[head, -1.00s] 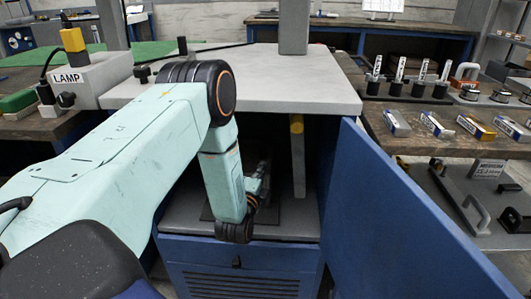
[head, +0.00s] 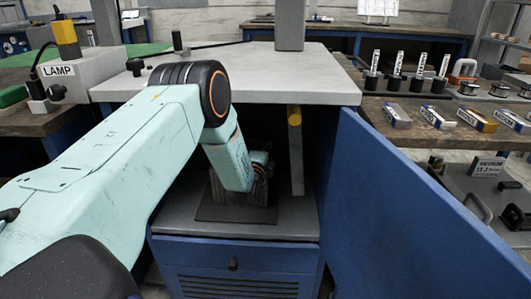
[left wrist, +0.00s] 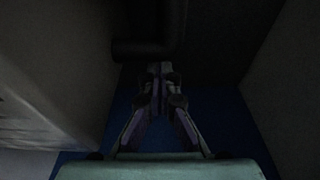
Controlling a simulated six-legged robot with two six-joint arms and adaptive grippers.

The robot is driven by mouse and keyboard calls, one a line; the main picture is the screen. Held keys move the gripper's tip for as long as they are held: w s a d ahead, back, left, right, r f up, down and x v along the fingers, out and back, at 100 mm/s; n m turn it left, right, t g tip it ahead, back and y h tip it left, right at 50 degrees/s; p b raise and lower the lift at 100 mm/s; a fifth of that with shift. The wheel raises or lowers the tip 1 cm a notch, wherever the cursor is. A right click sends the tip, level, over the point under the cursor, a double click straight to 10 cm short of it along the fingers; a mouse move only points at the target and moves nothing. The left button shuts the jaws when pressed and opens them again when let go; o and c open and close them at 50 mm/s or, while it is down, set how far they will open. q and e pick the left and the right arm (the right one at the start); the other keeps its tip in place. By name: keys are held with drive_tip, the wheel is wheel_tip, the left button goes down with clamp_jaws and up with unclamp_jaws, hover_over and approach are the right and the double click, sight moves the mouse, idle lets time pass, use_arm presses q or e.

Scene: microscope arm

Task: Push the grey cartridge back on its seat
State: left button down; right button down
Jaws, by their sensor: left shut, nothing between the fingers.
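My left arm reaches into the open blue cabinet (head: 235,255) under the grey bench top (head: 300,90). Its wrist hides most of the left gripper in the head view. In the left wrist view the left gripper (left wrist: 160,70) is shut, with its fingertips together and nothing seen between them. A dark bent shape (left wrist: 150,45) is just beyond the fingertips; I cannot tell whether they touch. I cannot clearly make out the grey cartridge or its seat. A dark ribbed shape (head: 222,190) shows beside my wrist on a dark mat (head: 235,214). My right gripper is not in view.
The blue cabinet door (head: 400,200) stands open to the right. A grey post with a yellow top (head: 295,150) stands inside the cabinet. A lamp box (head: 85,75) is at the left. Small boxes (head: 437,118) lie on the right bench. The cabinet interior is dark and narrow.

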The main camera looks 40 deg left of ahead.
use_arm(q)
drive_tip(key=shift+s, duration=0.1)
drive_tip(key=shift+s+a+r+p, duration=0.1)
drive_tip(key=shift+s+a+p, duration=0.6)
drive_tip(key=shift+p, duration=0.35)
drive_tip(key=shift+a, duration=0.15)
drive_tip(key=shift+s, duration=0.1)
